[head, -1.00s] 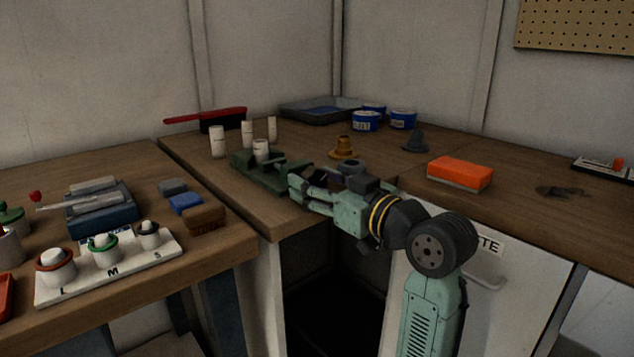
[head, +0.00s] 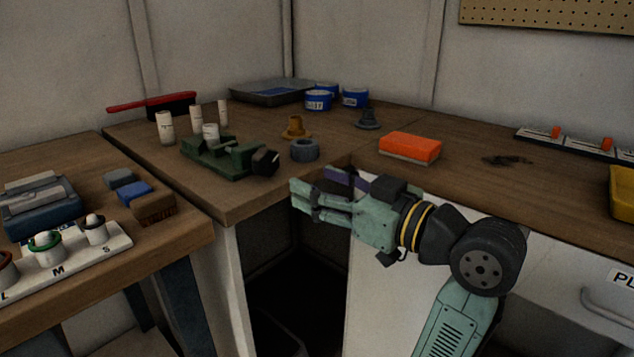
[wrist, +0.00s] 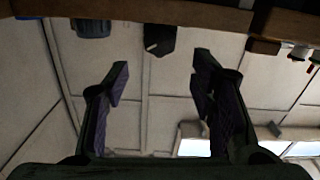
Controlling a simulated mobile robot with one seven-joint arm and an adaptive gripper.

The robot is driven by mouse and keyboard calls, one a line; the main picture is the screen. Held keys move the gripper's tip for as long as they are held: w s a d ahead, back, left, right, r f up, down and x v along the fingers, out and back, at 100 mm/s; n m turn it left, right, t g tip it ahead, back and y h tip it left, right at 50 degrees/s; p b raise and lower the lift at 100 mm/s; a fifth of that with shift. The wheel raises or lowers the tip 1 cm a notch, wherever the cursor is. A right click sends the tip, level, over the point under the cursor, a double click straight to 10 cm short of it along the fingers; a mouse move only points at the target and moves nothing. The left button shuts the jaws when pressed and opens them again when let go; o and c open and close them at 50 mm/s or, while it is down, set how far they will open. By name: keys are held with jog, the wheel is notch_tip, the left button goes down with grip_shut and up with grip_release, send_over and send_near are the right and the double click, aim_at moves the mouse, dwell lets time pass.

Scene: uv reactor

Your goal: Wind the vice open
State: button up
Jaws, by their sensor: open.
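The green vice (head: 225,165) sits on the wooden bench near its front edge, left of the middle in the head view. Its black knob-like end (head: 264,162) faces right, towards my arm. A dark angular thing that looks like this end shows in the wrist view (wrist: 160,39), beyond the gap between the fingers. My gripper (head: 296,197) is open and empty, in front of the bench edge, lower right of the vice end and apart from it. Its two fingers (wrist: 161,70) are spread in the wrist view. The jaw gap of the vice is hard to make out.
A dark grey ring (head: 305,150) lies right of the vice end, with an amber cone-shaped piece (head: 295,128) behind it. White cylinders (head: 165,128) stand by the vice. An orange block (head: 410,147) lies to the right. A dark open bay is below the bench edge.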

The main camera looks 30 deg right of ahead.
aim_at(270, 164)
jog(key=shift+o, duration=0.3)
jog(key=shift+o, duration=1.2)
jog(key=p, duration=0.3)
jog(key=shift+w+d+r+m, duration=0.15)
jog(key=shift+r+m, duration=0.15)
jog(key=shift+r, duration=0.05)
jog(key=w+a+m+p, duration=0.1)
jog(key=w+p, duration=0.2)
jog(key=w+a+m+p, duration=0.1)
jog(key=w+a+p, duration=0.1)
jog(key=w+p, duration=0.2)
jog(key=w+a+m+p, duration=0.1)
jog(key=w+p, duration=0.3)
jog(key=shift+a+f, duration=0.25)
jog(key=shift+f, duration=0.1)
jog(key=shift+c, duration=0.6)
